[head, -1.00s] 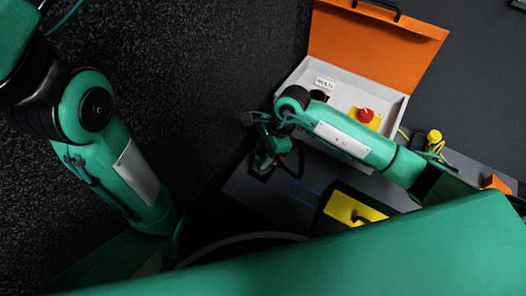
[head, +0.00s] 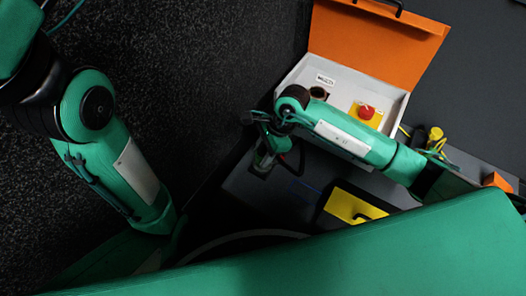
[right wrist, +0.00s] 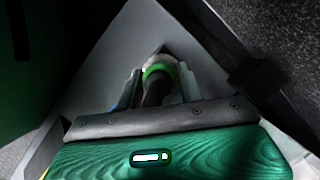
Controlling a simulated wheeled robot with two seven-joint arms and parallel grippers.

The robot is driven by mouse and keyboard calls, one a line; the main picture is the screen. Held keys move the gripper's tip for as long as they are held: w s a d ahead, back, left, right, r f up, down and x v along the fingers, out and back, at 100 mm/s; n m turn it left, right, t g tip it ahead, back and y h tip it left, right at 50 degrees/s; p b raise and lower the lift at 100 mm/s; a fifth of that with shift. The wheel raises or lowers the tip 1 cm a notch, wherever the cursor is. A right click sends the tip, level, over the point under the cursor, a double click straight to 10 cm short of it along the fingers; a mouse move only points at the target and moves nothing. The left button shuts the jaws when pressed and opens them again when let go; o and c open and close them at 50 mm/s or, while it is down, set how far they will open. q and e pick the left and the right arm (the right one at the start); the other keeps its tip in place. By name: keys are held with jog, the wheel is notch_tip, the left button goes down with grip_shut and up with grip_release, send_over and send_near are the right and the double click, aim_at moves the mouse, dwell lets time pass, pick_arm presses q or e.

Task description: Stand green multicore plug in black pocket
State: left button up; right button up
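The green multicore plug (right wrist: 160,70) shows in the right wrist view as a dark body with a bright green ring. It sits between the two fingers of my right gripper (right wrist: 159,90), which appear to press on its sides. In the head view my right gripper (head: 266,147) points down over the grey counter, left of the open case, and the plug there is small and mostly hidden by it. A dark patch lies under it; I cannot tell whether this is the black pocket. My left arm shows at the left, but its gripper is out of sight.
An open white case (head: 390,97) with an orange lid (head: 375,40) stands behind my right arm. It holds a red button (head: 366,111) on a yellow plate and a dark round opening. A yellow item (head: 350,206) lies in front. A yellow-topped connector (head: 435,134) is at right.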

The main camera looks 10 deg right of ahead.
jog(key=o, duration=0.4)
